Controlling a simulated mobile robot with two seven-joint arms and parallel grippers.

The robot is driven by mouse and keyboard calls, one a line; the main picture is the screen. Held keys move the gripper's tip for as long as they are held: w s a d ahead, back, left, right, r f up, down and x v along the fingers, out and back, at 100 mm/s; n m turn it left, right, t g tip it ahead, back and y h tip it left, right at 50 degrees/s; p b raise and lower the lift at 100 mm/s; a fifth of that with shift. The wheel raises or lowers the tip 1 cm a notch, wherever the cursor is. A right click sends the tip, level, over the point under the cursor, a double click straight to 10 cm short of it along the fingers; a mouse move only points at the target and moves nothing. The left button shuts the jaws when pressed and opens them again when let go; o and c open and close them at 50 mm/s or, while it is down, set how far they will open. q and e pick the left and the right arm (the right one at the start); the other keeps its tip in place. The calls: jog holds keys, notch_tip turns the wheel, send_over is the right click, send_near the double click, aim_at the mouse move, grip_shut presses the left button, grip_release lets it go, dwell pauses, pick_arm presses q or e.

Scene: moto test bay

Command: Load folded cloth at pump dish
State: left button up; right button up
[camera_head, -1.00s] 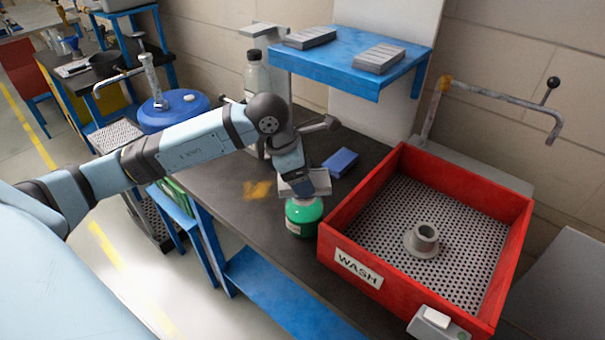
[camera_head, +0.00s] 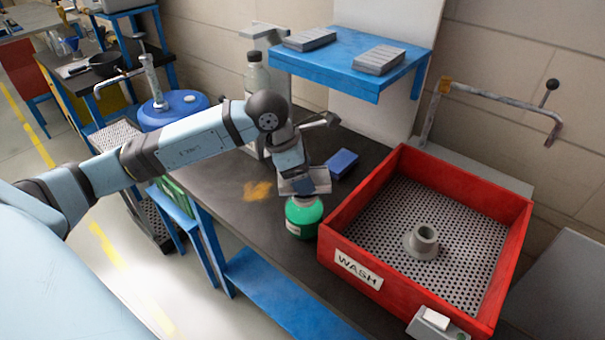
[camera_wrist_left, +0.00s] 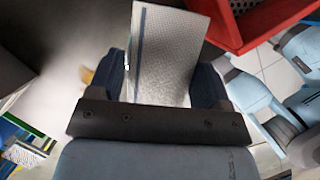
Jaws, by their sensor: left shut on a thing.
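A pale grey folded cloth with a blue stripe (camera_wrist_left: 168,50) is between the fingers of my left gripper (camera_wrist_left: 160,85) in the left wrist view. In the head view my left gripper (camera_head: 305,184) holds the cloth just above a green round can (camera_head: 304,220) at the bench's front edge. The can's top, where a pump dish would be, is mostly hidden by the cloth and gripper. I cannot tell whether the cloth touches it. My right gripper is not in view.
A red wash tray (camera_head: 425,295) with a perforated floor stands close right of the can. A blue block (camera_head: 342,163) lies just behind the gripper. Dark bench top (camera_head: 230,195) is free to the left.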

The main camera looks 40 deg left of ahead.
pick_arm(q)
jog(key=shift+r+p, duration=1.2)
jog(key=shift+r, duration=1.65)
